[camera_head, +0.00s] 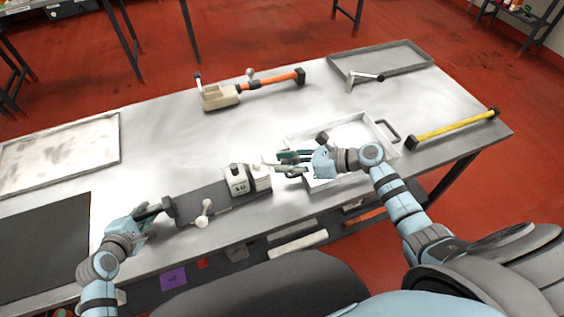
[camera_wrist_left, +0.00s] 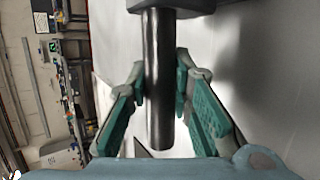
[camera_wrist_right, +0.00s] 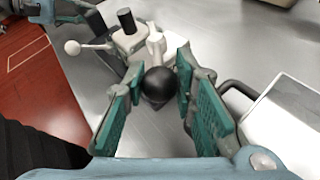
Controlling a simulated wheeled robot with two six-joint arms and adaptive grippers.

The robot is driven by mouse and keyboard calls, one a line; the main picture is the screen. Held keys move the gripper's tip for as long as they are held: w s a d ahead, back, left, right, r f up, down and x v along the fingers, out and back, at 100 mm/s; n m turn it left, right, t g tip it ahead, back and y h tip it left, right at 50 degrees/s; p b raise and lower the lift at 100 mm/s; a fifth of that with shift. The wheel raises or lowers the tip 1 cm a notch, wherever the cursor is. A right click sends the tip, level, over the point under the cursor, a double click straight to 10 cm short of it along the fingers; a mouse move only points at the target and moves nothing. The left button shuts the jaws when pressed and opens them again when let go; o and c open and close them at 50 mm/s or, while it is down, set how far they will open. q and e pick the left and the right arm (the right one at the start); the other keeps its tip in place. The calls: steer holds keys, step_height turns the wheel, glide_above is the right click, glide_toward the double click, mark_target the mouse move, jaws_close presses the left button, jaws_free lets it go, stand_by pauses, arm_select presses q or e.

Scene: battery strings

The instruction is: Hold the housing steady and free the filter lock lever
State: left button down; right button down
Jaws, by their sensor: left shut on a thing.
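The housing is a long grey body (camera_head: 222,196) with a pale block (camera_head: 238,181) at its right end, near the table's front edge. My left gripper (camera_head: 152,212) is shut on the dark bar handle (camera_wrist_left: 159,80) at the housing's left end. A lever with a black ball knob (camera_wrist_right: 159,84) and a pale arm (camera_wrist_right: 156,45) stands at the right end; I take it as the filter lock lever. My right gripper (camera_wrist_right: 160,70) is open, with its fingers on either side of the knob; contact is unclear. A white ball-ended lever (camera_head: 205,208) stands mid-housing.
A white tray (camera_head: 378,121) with a dark handle lies right behind my right gripper. A yellow bar (camera_head: 455,128) lies at the right edge. An orange-handled tool (camera_head: 272,85) and a grey tray (camera_head: 416,66) are at the back. A dark mat (camera_head: 45,240) is left.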

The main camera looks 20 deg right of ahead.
steer(key=shift+s+f, duration=0.1)
stand_by(0.3)
steer(key=shift+s+a+f+m+t+h, duration=0.1)
steer(key=shift+s+a+m+t+h, duration=0.15)
steer(key=shift+m+t+h, duration=0.2)
steer(key=shift+s+a+m+t+h, duration=0.45)
steer(key=shift+a+m+t+h, duration=0.25)
steer(key=shift+m+h, duration=0.4)
steer(key=shift+s+a+m+t+h, duration=0.4)
steer(key=shift+a+m+t+h, duration=0.25)
steer(key=shift+m+h, duration=0.45)
steer(key=shift+s+a+m+t+h, duration=0.5)
steer(key=shift+m+t+h, duration=0.4)
steer(key=shift+m, duration=0.35)
steer(key=shift+r, duration=0.2)
steer(key=c, duration=1.3)
jaws_free()
